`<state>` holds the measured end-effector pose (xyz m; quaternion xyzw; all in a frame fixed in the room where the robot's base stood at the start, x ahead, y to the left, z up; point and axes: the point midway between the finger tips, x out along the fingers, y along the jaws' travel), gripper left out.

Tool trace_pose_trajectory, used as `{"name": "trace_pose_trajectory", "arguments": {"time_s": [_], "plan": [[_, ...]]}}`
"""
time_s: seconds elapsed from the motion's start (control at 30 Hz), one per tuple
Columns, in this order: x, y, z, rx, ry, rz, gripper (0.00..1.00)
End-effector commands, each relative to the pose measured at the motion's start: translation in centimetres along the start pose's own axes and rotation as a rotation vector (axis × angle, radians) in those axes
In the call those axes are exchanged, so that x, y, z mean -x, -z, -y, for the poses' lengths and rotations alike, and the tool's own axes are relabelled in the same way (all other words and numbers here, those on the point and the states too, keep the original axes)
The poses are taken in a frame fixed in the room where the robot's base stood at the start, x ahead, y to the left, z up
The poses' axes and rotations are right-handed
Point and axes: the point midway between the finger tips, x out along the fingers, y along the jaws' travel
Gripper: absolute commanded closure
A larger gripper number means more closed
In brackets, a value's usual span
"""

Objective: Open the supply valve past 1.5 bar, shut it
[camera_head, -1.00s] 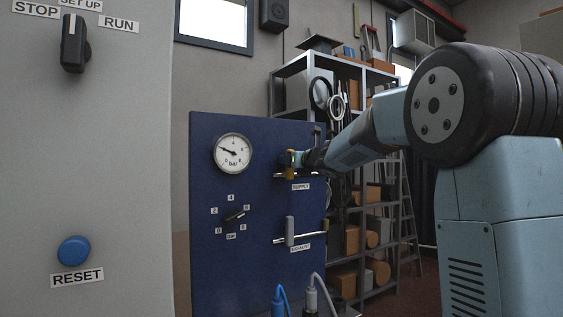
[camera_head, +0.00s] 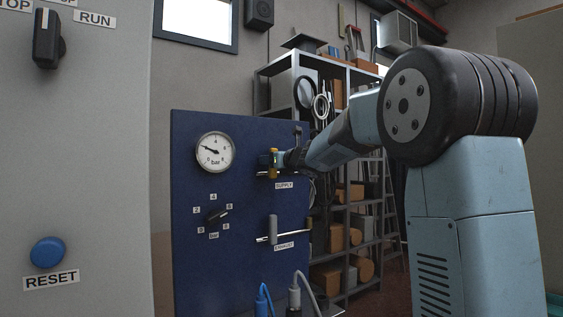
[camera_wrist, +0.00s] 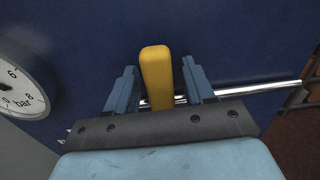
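The blue panel (camera_head: 190,270) carries a round pressure gauge (camera_head: 215,152), whose needle points left and slightly up; the exact value is too small to read. The gauge's edge also shows in the wrist view (camera_wrist: 22,85). The yellow supply valve handle (camera_head: 273,164) sits on a horizontal pipe above the SUPPLY label (camera_head: 284,185). In the wrist view the handle (camera_wrist: 157,75) stands upright, across the pipe (camera_wrist: 265,88). My gripper (camera_wrist: 160,85) is open around the handle, one finger on each side, with narrow gaps visible.
The exhaust valve's grey lever (camera_head: 273,229) stands upright below the supply valve. A selector knob (camera_head: 217,217) sits under the gauge. A grey cabinet with a blue RESET button (camera_head: 47,252) fills the left. Metal shelving (camera_head: 345,235) stands behind the panel. Hoses (camera_head: 263,300) rise at the bottom.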

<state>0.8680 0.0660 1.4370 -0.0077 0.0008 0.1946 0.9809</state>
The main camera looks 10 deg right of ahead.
Motion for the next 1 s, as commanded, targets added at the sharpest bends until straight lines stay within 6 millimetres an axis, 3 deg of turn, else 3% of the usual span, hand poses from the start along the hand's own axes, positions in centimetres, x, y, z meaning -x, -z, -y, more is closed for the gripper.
{"name": "trace_pose_trajectory", "arguments": {"time_s": [0.17,0.33,0.8,1.0], "plan": [[0.1,-0.1,0.0,0.0,-0.001,0.002,0.47],[1.6,-0.2,-0.1,0.001,-0.001,0.004,0.47],[9.9,0.0,0.1,-0.001,0.001,0.002,0.47],[12.4,0.0,0.1,0.0,0.0,0.001,0.47]]}}
